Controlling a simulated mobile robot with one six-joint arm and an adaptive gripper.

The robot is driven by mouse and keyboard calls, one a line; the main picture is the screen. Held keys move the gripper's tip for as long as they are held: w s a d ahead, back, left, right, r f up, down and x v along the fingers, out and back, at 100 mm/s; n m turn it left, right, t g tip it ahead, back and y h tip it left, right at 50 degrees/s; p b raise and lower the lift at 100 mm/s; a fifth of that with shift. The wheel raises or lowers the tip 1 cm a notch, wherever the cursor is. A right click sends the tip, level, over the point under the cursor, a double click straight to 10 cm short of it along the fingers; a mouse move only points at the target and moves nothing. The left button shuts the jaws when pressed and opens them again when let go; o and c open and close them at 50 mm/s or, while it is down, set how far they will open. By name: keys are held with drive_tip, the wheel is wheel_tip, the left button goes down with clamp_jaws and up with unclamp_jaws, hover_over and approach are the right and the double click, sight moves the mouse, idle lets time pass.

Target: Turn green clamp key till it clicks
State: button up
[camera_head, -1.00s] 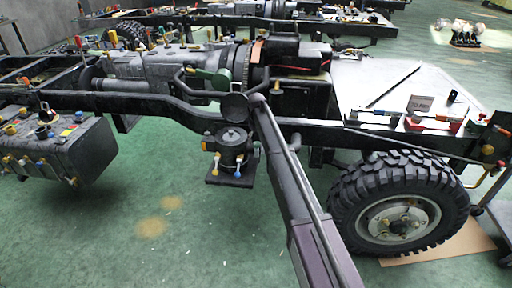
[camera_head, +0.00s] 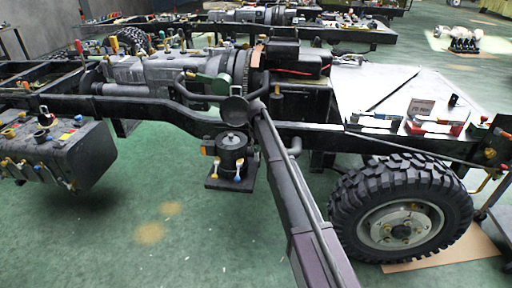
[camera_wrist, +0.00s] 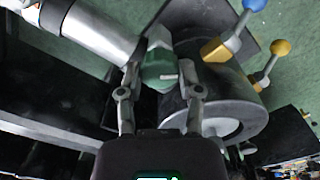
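A green clamp key (camera_wrist: 158,66) shows in the wrist view between the two fingers of my gripper (camera_wrist: 159,78). A short pale bar lies across its lower part. The fingertips stand close on either side of the key; I cannot tell whether they touch it. Right beside the key is a dark cylinder (camera_wrist: 218,95) with a yellow-tipped and a blue-tipped lever. In the head view, my arm and a dark round disc hide my gripper.
The black chassis rail (camera_head: 165,112) runs across the head view. A dark canister (camera_head: 232,150) with small levers hangs below it. A large tyre (camera_head: 402,208) stands at the right, a tank (camera_head: 60,150) at the left. The green floor at front left is clear.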

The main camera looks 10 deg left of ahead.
clamp_jaws()
drive_tip(key=shift+m, duration=0.5)
drive_tip(key=m, duration=0.4)
drive_tip(key=shift+m, duration=0.3)
drive_tip(key=m, duration=0.6)
drive_tip(key=o, duration=1)
unclamp_jaws()
drive_tip(key=shift+o, duration=0.2)
